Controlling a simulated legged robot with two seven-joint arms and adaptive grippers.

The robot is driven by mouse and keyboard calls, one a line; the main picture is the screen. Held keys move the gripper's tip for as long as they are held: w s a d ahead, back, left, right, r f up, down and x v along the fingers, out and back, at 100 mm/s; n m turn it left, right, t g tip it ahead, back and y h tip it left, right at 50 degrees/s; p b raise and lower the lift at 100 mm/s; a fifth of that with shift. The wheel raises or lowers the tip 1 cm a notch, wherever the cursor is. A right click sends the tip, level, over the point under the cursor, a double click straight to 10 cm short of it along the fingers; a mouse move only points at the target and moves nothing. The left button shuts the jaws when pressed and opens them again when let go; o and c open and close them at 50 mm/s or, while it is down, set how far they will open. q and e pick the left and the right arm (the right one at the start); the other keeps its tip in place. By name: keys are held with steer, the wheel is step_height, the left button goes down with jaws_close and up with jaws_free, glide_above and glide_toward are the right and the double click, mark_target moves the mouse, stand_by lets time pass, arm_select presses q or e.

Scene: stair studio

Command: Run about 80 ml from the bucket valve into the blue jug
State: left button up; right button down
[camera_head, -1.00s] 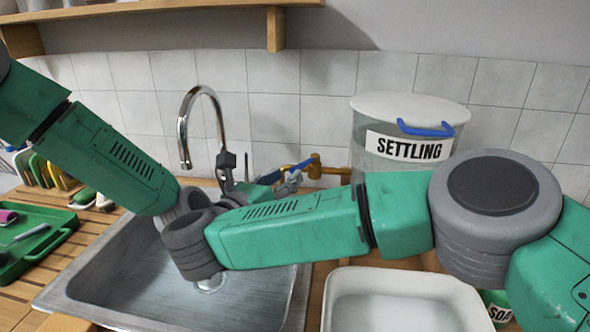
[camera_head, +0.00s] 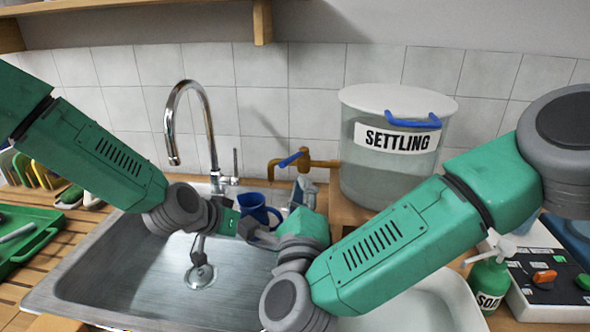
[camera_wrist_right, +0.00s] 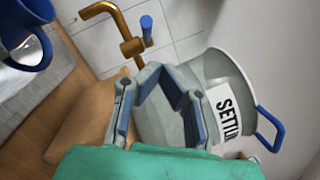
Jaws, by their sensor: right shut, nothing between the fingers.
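The clear bucket (camera_head: 390,172), labelled SETTLING, has a white lid with a blue handle. Its brass valve (camera_head: 318,163) with a blue lever (camera_head: 290,159) sticks out left over the sink; no stream shows. The valve is also in the right wrist view (camera_wrist_right: 128,35). The blue jug (camera_head: 258,207) is below and left of the valve; the jug is at that view's upper left (camera_wrist_right: 28,48). My right gripper (camera_head: 306,190) is shut and empty, just below the valve, apart from it in the wrist view (camera_wrist_right: 143,80). My left gripper (camera_head: 258,236) is beside the jug; its hold is unclear.
A steel sink (camera_head: 120,270) with a chrome tap (camera_head: 208,130) lies below my arms. A white basin (camera_head: 430,300) and a green soap bottle (camera_head: 488,278) are at right. A green tray (camera_head: 35,245) lies at left. A wooden shelf (camera_head: 140,15) hangs above.

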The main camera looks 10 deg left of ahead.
steer(key=s+d+f+n+g+y, duration=0.2)
steer(key=s+d+n+y, duration=0.25)
steer(key=n, duration=0.25)
glide_toward(297, 158)
steer(key=w, duration=0.3)
steer(key=shift+w+a+r+n, duration=0.15)
steer(key=shift+w+a, duration=0.25)
steer(key=shift+w, duration=0.1)
steer(key=shift+w+a+r+n, duration=0.15)
steer(key=shift+w+a+r, duration=0.05)
steer(key=shift+w+a, duration=0.25)
arm_select(q)
steer(key=shift+a, duration=0.1)
arm_select(e)
steer(key=shift+w+a+r, duration=0.1)
steer(key=shift+w+a, duration=0.2)
steer(key=shift+a, duration=0.3)
steer(key=shift+a, duration=0.25)
steer(key=shift+w+a, duration=0.2)
steer(key=shift+a, duration=0.6)
steer(key=shift+w+a, duration=0.35)
steer(key=shift+a, duration=0.3)
steer(key=shift+w+a, duration=0.4)
steer(key=shift+a, duration=0.2)
